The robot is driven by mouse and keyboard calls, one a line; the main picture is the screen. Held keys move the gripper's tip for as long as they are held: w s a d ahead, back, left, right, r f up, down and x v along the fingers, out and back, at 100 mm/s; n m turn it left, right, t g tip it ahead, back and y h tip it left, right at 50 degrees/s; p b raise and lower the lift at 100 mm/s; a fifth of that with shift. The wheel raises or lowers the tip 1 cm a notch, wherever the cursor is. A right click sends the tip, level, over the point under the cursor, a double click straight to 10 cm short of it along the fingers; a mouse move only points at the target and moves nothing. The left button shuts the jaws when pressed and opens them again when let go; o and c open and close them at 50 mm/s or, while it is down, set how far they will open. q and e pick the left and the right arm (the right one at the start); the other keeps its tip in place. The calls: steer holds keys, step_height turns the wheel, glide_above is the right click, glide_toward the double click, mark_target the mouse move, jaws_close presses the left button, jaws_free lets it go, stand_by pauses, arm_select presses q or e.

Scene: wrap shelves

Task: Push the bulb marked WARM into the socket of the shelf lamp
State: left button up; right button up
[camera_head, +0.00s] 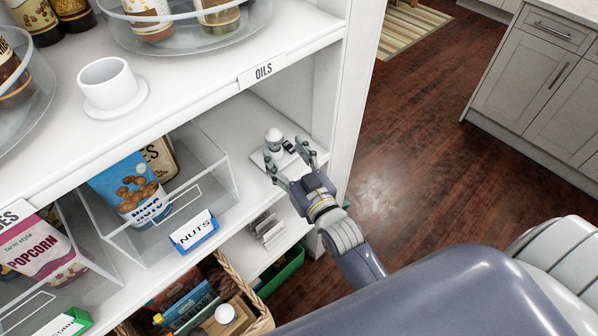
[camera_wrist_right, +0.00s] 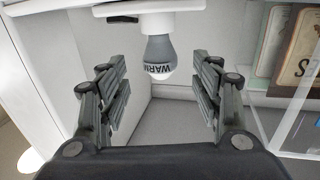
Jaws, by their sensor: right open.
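The bulb marked WARM (camera_wrist_right: 160,62) has a grey part with the lettering and a white part. The lettering looks upside down in the right wrist view. In the head view the bulb (camera_head: 273,137) stands on a small white plate (camera_head: 262,158) on the lower shelf. My right gripper (camera_head: 289,158) is open in front of it, and the bulb shows between the spread fingers, apart from both. A white cup-shaped piece on a round base (camera_head: 107,84), apparently the shelf lamp's socket, stands on the upper shelf. My left gripper is not in view.
Left of my right gripper is a clear bin (camera_head: 232,185) with packets and a NUTS label. The OILS shelf edge (camera_head: 262,72) runs above, and a white side panel (camera_head: 352,95) stands right. A basket (camera_head: 262,318) and green box (camera_head: 285,272) are below.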

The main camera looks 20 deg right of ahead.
steer(key=s, duration=0.7)
steer(key=shift+s+d, duration=0.15)
steer(key=shift+d, duration=0.2)
steer(key=s+a+f+g, duration=0.1)
steer(key=s+f+g, duration=0.3)
steer(key=f, duration=1.2)
steer(key=s+f+g, duration=0.4)
steer(key=f, duration=1.2)
steer(key=s+d+f+g, duration=0.3)
steer(key=s+f, duration=0.7)
steer(key=s, duration=0.4)
steer(key=s+d+f+n+g+h, duration=0.1)
steer(key=s+d+f+g, duration=0.2)
steer(key=s+f+g, duration=0.3)
steer(key=s+f, duration=0.5)
steer(key=s, duration=0.4)
steer(key=shift+h, duration=0.3)
